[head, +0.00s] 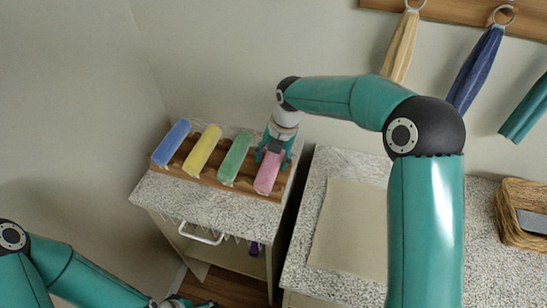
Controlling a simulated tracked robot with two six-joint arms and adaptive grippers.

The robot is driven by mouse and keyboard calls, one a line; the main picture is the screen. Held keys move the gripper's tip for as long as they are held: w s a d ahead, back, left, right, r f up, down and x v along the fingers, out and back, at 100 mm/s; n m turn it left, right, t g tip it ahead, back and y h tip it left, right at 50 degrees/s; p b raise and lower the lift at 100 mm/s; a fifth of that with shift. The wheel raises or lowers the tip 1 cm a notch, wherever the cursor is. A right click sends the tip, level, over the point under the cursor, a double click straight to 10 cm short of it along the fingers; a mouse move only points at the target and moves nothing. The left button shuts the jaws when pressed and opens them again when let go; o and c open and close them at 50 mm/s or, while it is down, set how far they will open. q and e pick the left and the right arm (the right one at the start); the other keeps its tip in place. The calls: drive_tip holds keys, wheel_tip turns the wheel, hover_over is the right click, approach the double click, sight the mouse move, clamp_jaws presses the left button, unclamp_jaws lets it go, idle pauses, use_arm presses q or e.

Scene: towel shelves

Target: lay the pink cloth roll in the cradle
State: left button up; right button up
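The pink cloth roll (267,180) lies at the right end of a wooden rack (202,174) with grooves, on the small cart. My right gripper (273,158) points down at the far part of the pink roll, with a finger to each side of it. Whether the fingers press on the roll or stand apart from it cannot be told. The pink roll appears to rest in the rack, in line with the other rolls. My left gripper (200,303) shows only in part at the bottom edge, low in front of the cart, and its fingers are mostly cut off.
Blue (171,143), yellow (202,151) and green (235,159) rolls lie left of the pink one. A counter (312,208) with a beige mat (350,225) stands right of the cart, across a gap. A wicker basket (510,225) is far right. Towels hang above.

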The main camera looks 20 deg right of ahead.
drive_tip(key=shift+o, duration=0.8)
drive_tip(key=shift+r, duration=0.1)
drive_tip(key=shift+r+p, duration=0.35)
drive_tip(key=v, duration=1.2)
drive_tip(key=shift+b, duration=0.35)
